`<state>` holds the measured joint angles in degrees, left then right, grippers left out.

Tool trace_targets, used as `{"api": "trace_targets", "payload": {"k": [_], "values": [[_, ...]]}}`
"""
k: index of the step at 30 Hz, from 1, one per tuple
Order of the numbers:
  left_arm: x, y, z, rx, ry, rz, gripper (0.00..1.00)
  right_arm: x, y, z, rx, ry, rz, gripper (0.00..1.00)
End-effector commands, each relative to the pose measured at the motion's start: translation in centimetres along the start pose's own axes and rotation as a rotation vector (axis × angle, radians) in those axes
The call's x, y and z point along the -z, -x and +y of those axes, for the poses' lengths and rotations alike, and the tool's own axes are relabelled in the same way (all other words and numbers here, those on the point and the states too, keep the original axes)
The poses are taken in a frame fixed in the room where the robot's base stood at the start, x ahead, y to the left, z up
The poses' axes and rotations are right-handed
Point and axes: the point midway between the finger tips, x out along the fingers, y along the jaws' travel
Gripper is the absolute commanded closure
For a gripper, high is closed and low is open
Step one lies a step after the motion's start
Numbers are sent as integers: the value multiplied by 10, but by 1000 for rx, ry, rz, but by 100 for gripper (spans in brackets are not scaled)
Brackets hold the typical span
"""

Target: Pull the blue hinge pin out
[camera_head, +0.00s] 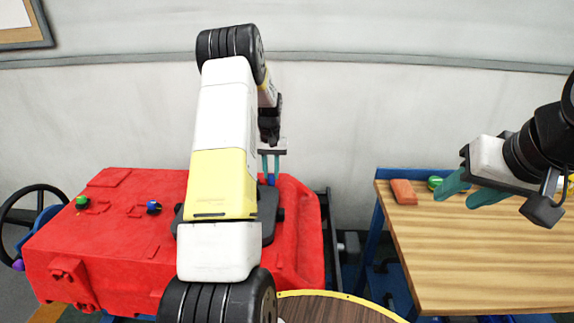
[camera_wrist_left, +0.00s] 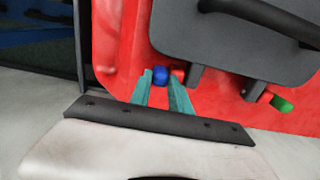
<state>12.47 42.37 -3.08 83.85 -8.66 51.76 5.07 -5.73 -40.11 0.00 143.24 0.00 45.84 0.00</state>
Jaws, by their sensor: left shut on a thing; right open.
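The blue hinge pin (camera_wrist_left: 160,75) shows its round blue head at the hinge of a dark grey lid (camera_wrist_left: 225,45) on the red tank (camera_wrist_left: 120,55). My left gripper (camera_wrist_left: 164,86) is shut on the blue pin, its teal fingertips at the head. In the head view my left gripper (camera_head: 270,168) points down at the back right of the red tank (camera_head: 110,245), and my own arm hides much of the lid. A green pin (camera_wrist_left: 282,103) sits at the lid's other hinge. My right gripper (camera_head: 470,192) is open and empty above the wooden table.
The wooden table (camera_head: 480,260) on the right bears an orange block (camera_head: 404,192) and a green round thing (camera_head: 435,183). A black steering wheel (camera_head: 25,215) stands at the far left. Green (camera_head: 82,201) and blue (camera_head: 153,207) knobs sit on the tank's left part. A round brown top (camera_head: 330,308) is in front.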

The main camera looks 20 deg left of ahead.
Motion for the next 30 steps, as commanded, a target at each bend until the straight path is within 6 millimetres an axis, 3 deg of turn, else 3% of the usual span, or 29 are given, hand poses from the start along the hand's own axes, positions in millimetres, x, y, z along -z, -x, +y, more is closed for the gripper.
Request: {"api": "trace_targets", "payload": {"k": [11,19,27,28,30], "values": [[0,1,2,0,-1,1,100,0,0,0,0,0,0,58],[0,0,39,-2,-3,0,100,0,0,0,0,0,0,58],[0,0,42,-5,-2,0,100,0,0,0,0,0,0,58],[0,0,42,-5,-2,0,71,0,0,0,0,0,0,58],[0,0,42,-5,-2,0,57,0,0,0,0,0,0,58]]}}
